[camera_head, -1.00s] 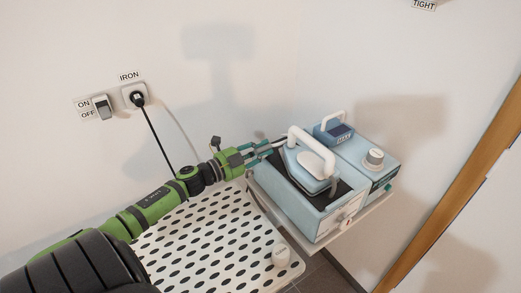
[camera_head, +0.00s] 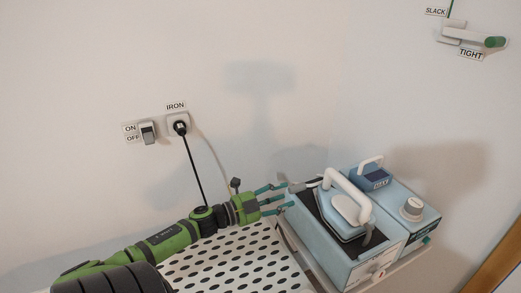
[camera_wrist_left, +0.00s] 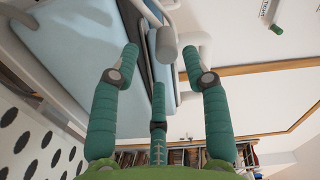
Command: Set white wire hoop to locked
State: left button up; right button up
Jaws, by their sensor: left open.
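My left gripper (camera_head: 283,196) is open, pointing right at the left end of the blue ironing station (camera_head: 349,266). Its fingers show as teal-green in the left wrist view (camera_wrist_left: 161,62), with nothing between them. A thin pale wire-like part (camera_head: 313,182) with a grey rounded grip (camera_head: 295,186) stands at the station's back left, just past the fingertips; this seems to be the white wire hoop. In the left wrist view the grey grip (camera_wrist_left: 166,45) is just beyond the fingertips; contact cannot be told. No locked label is readable. My right gripper is not in view.
The iron (camera_head: 350,213) with a white handle rests on the station. A blue box with a dial (camera_head: 411,208) stands to its right. A perforated white board (camera_head: 238,264) lies below my left arm. A switch (camera_head: 147,133) and plug (camera_head: 181,126) are on the wall.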

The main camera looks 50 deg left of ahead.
pick_arm(q)
jog(key=v, duration=0.7)
